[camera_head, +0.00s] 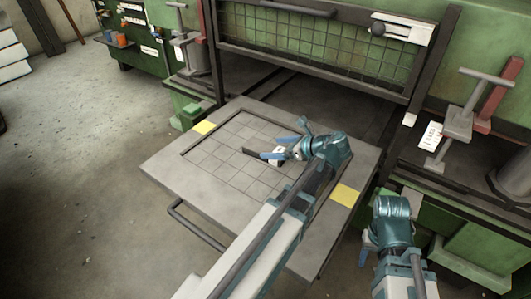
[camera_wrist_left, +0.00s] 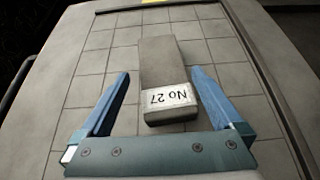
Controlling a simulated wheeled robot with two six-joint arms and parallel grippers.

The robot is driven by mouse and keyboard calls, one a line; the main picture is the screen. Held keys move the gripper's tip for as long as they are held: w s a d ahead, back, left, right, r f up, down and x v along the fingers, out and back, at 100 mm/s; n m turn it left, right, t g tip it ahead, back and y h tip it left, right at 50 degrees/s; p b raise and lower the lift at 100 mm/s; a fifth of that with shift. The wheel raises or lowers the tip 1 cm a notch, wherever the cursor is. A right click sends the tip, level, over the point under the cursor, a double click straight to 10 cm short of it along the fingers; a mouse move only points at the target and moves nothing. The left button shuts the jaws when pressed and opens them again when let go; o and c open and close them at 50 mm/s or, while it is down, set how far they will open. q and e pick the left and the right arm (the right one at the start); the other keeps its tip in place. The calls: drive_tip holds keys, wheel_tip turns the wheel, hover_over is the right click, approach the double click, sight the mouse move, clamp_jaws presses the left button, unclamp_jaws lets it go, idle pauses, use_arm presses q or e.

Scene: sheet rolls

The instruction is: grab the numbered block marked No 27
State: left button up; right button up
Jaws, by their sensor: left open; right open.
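The block marked No 27 (camera_wrist_left: 165,101) is a grey bar with a white label near its near end. It lies on the gridded plate (camera_wrist_left: 85,88) in the left wrist view. In the head view the block (camera_head: 278,151) is partly hidden by my left gripper (camera_head: 283,139). In the left wrist view, the blue fingers of my left gripper (camera_wrist_left: 160,73) are spread open, one on each side of the block, with gaps to it. My right gripper (camera_head: 370,246) is open at the lower right of the head view, off the plate, far from the block.
The plate sits on a grey table (camera_head: 165,168) with yellow patches (camera_head: 204,127) and a bar handle (camera_head: 199,222) on its left side. A green machine with a mesh guard (camera_head: 310,45) stands behind. Clear floor (camera_head: 80,170) lies to the left.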

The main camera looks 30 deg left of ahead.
sight(265, 147)
use_arm(q)
drive_tip(key=b+x, duration=0.2)
drive_tip(key=x, duration=0.2)
drive_tip(key=shift+f, duration=0.35)
drive_tip(key=shift+w+a+b, duration=0.1)
drive_tip(key=shift+a+b, duration=0.2)
drive_tip(key=shift+a, duration=0.15)
clamp_jaws()
drive_tip(key=shift+r, duration=0.1)
drive_tip(key=shift+r+p, duration=0.45)
drive_tip(key=shift+p, duration=0.2)
wheel_tip(265, 147, up, 3)
drive_tip(key=p, duration=0.2)
drive_tip(key=shift+f+p, duration=0.1)
drive_tip(key=shift+p, duration=0.3)
drive_tip(key=s+d, duration=0.3)
drive_tip(key=s, duration=0.1)
drive_tip(key=s+d, duration=0.3)
drive_tip(key=d, duration=0.1)
drive_tip(key=s+d+r+p, duration=0.1)
drive_tip(key=s+d, duration=0.3)
drive_tip(key=shift+s, duration=0.35)
